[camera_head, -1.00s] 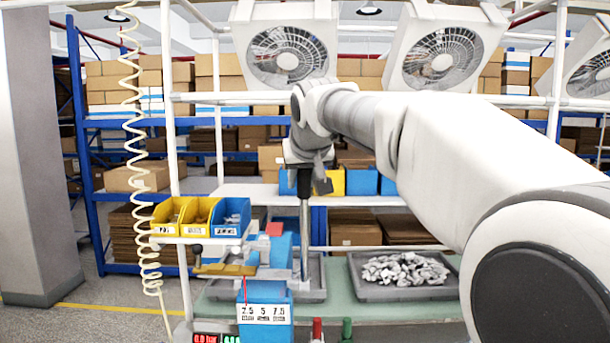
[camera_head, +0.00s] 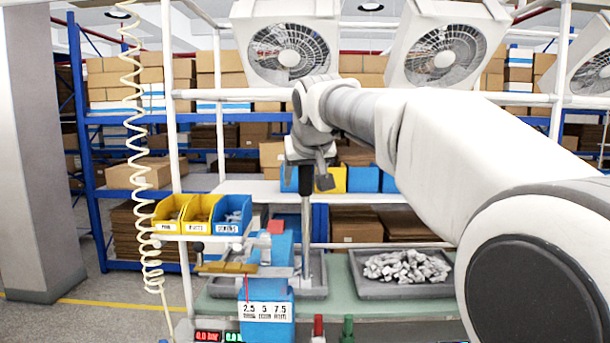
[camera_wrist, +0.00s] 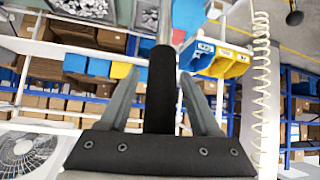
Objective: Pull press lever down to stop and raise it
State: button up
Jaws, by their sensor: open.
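The press lever is an upright metal rod (camera_head: 305,225) with a black grip, beside the blue press body (camera_head: 282,250) in the head view. My gripper (camera_head: 310,178) is at its top end, pointing down. In the wrist view the black grip (camera_wrist: 161,95) lies between the two grey fingers of my gripper (camera_wrist: 162,75). Gaps show on both sides of the grip, so the fingers are open around it and not clamped. The bare metal rod runs on beyond the grip.
A label with 2.5, 5 and 7.5 (camera_head: 265,311) is on the press front. Yellow and blue bins (camera_head: 200,215) stand left of the press. A grey tray of pale pieces (camera_head: 405,287) lies on the green bench (camera_head: 345,313) to the right. A coiled hose (camera_head: 140,150) hangs at left.

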jog(key=shift+s+r, duration=0.1)
jog(key=b+v, duration=0.2)
jog(key=v, duration=1.5)
jog(key=shift+s, duration=0.15)
